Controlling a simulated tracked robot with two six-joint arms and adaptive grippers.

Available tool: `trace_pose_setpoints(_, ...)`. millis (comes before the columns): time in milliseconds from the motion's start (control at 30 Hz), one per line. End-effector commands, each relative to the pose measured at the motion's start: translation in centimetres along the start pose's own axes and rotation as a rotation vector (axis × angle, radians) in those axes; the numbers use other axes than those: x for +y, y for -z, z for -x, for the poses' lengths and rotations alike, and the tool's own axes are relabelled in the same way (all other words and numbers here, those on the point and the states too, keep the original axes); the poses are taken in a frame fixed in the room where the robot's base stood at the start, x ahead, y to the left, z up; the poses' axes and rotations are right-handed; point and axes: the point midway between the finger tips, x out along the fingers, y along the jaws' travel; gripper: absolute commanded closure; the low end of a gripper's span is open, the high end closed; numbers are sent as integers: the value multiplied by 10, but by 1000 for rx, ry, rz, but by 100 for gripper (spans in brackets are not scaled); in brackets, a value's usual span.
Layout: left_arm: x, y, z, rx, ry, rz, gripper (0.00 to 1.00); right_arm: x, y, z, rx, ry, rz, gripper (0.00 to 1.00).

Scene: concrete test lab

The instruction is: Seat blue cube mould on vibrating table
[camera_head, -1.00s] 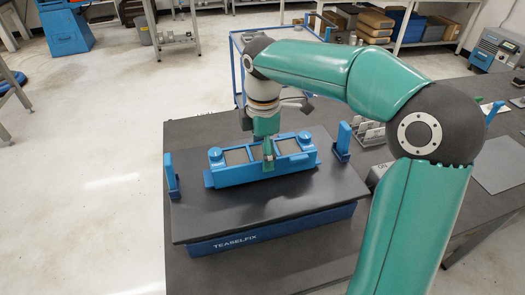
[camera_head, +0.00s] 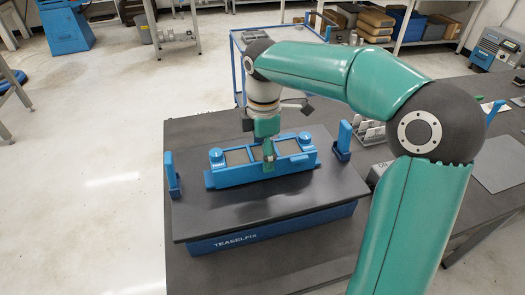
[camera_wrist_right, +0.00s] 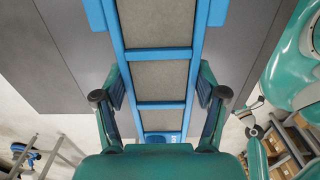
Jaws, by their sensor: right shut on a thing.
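The blue cube mould (camera_head: 228,178) is a long blue frame with grey-filled compartments and round knobs. In the head view it lies level at the dark top of the vibrating table (camera_head: 270,208); I cannot tell whether it touches the plate. My right gripper (camera_head: 267,157) comes down over the mould's middle and is shut on it. In the right wrist view my right gripper (camera_wrist_right: 160,92) has a finger on each side of the mould (camera_wrist_right: 158,54). The gripper hides part of the mould in the head view. My left gripper is not in view.
Two blue upright clamps stand on the plate, at the left edge (camera_head: 171,178) and the back right (camera_head: 343,142). A grey rack (camera_head: 371,134) stands on the bench right of the table. The plate's front is clear.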

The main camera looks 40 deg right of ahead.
Motion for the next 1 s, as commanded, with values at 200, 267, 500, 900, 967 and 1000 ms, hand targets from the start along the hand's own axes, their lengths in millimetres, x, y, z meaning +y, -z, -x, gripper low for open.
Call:
trace_pose_setpoints(200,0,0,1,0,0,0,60,0,0,2,2,-6,-2,98)
trace_pose_setpoints(267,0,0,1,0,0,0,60,0,0,2,2,-6,-2,98)
trace_pose_setpoints(500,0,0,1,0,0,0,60,0,0,2,2,-6,-2,98)
trace_pose_setpoints(900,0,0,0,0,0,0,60,0,0,-1,2,-5,-2,98)
trace_pose_setpoints(967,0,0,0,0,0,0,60,0,0,-1,2,-6,-2,26)
trace_pose_setpoints(1000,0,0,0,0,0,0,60,0,0,-1,2,-6,-2,19)
